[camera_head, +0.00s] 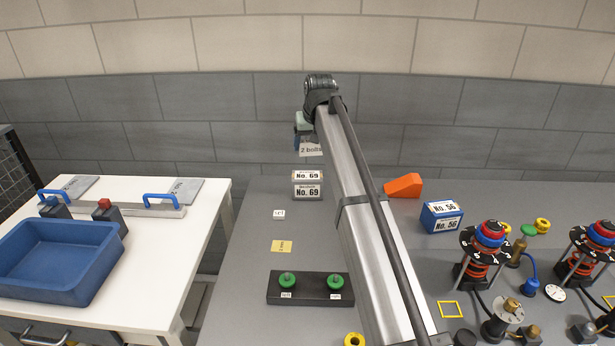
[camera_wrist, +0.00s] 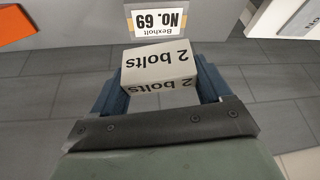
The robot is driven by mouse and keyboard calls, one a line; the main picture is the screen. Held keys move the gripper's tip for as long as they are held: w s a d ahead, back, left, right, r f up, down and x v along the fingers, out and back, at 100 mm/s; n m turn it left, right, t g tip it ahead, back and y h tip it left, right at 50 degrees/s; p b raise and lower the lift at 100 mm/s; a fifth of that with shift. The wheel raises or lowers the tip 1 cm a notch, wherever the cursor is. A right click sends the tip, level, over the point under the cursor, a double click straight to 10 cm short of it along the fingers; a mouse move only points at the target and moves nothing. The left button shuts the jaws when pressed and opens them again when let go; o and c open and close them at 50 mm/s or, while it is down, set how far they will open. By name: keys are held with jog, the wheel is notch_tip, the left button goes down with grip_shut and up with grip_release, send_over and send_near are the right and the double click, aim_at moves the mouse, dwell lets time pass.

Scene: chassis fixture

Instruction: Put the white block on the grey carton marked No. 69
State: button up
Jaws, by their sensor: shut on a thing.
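The white block (camera_wrist: 158,66), labelled "2 bolts", is held between the two blue fingers of my gripper (camera_wrist: 160,88) in the wrist view. In the head view the block (camera_head: 311,149) hangs in the air beneath my gripper (camera_head: 300,135), above the carton in the picture. The grey carton marked No. 69 (camera_head: 307,185) stands on the grey bench, left of my arm. In the wrist view the carton (camera_wrist: 158,18) shows just beyond the block, its label upside down. The block and carton appear apart. Part of the fingers is hidden in the head view.
An orange wedge (camera_head: 404,186) and a blue No. 56 carton (camera_head: 441,216) stand right of my arm. A black base with green knobs (camera_head: 310,288) lies in front. A white table with a blue bin (camera_head: 62,262) is at left. Spring assemblies (camera_head: 487,255) crowd the right.

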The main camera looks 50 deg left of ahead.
jog(key=w+a+r, duration=0.1)
jog(key=a, duration=0.2)
jog(key=n, duration=0.2)
send_near(305, 172)
jog(key=shift+x, duration=2.75)
jog(key=shift+w+f, duration=0.1)
jog(key=shift+f, duration=0.05)
jog(key=o, duration=1)
jog(key=shift+c, duration=0.2)
jog(key=v, duration=1.2)
jog(key=shift+w, duration=0.15)
jog(key=shift+d, duration=0.1)
